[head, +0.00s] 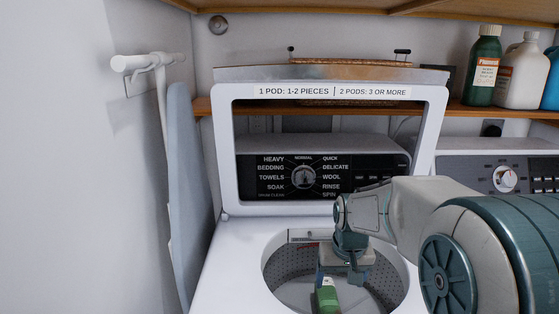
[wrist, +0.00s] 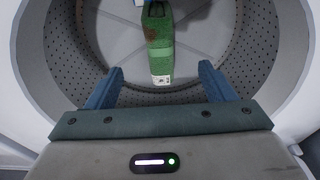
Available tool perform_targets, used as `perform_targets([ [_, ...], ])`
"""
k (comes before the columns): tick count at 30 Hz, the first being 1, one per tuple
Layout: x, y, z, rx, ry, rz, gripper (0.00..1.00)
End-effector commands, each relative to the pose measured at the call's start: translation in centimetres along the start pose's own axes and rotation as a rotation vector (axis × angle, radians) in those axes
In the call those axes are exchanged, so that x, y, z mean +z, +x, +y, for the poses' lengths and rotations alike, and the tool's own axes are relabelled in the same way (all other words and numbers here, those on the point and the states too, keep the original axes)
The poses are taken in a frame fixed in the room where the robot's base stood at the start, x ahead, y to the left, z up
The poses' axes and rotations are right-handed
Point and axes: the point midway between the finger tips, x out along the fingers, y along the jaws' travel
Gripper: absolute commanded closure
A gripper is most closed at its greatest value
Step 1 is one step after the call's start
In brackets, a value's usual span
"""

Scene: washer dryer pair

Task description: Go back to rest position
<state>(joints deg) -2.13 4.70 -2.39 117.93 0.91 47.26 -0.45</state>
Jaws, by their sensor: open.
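My gripper (head: 339,279) points down into the open drum of the top-load washer (head: 232,262). In the wrist view its two blue fingers (wrist: 160,84) stand wide apart with nothing between them. A green item with a brown patch and a small white label (wrist: 158,45) lies in the drum, beyond the fingertips. It also shows in the head view (head: 327,298), just below the gripper. I cannot tell whether a finger touches it. The drum's perforated wall (wrist: 255,75) surrounds the gripper.
The washer's raised lid (head: 224,150) stands behind my arm. A second machine with a dial panel (head: 480,172) is at right. A wooden shelf (head: 455,110) holds several bottles (head: 484,65). A folded ironing board (head: 190,180) hangs on the left wall.

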Motion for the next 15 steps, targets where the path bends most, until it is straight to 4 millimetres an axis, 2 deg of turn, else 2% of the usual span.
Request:
perform_targets([
  [1, 1.4, -2.6, 0.0, -0.001, 0.002, 0.012, 0.24],
  [6, 6.3, -7.2, 0.0, -0.002, 0.006, 0.033, 0.24],
  [10, 10.2, -9.8, 0.0, 0.001, 0.007, 0.049, 0.24],
  [15, 14.2, -11.8, 0.0, 0.006, 0.009, 0.065, 0.24],
])
